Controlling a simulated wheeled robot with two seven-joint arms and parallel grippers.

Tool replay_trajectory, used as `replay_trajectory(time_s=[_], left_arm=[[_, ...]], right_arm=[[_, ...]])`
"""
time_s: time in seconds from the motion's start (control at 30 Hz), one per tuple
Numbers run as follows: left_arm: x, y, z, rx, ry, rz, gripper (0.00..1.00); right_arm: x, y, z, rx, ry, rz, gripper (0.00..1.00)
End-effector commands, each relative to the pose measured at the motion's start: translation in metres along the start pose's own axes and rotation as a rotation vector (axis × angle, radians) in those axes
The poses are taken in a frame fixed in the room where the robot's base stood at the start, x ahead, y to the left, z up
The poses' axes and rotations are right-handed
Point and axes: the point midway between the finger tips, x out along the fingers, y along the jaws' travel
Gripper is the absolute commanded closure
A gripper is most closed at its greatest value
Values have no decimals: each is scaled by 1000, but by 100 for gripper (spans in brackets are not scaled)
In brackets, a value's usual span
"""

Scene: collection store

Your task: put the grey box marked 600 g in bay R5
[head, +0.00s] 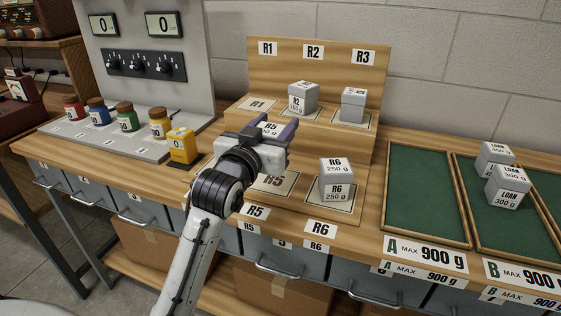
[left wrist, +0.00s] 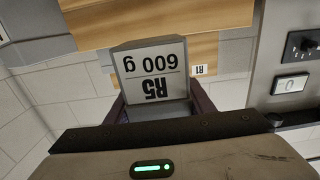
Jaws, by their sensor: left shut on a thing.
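The grey box marked R5 600 g shows upside down in the left wrist view (left wrist: 152,72), between the fingers. My right gripper is not in view.
A grey R6 box (head: 338,182) stands just right of bay R5. A grey R2 box (head: 303,97) and another grey box (head: 353,105) stand on the upper step. A yellow block (head: 181,147) is at left. Green tray A (head: 428,200) is empty; LOAN boxes (head: 507,186) occupy tray B.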

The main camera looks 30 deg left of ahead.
Motion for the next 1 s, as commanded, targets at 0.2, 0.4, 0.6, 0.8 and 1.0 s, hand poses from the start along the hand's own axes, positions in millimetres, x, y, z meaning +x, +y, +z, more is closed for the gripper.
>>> replay_trajectory(time_s=[0.2,0.4,0.6,0.8,1.0], left_arm=[[0,0,29,-1,6,0,94],[0,0,52,-1,5,-1,94],[0,0,68,-1,9,0,94],[0,0,68,-1,9,0,94],[0,0,73,-1,1,-1,43]], right_arm=[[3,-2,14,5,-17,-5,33],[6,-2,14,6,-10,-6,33],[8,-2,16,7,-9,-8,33],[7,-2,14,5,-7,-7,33],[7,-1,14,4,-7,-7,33]])
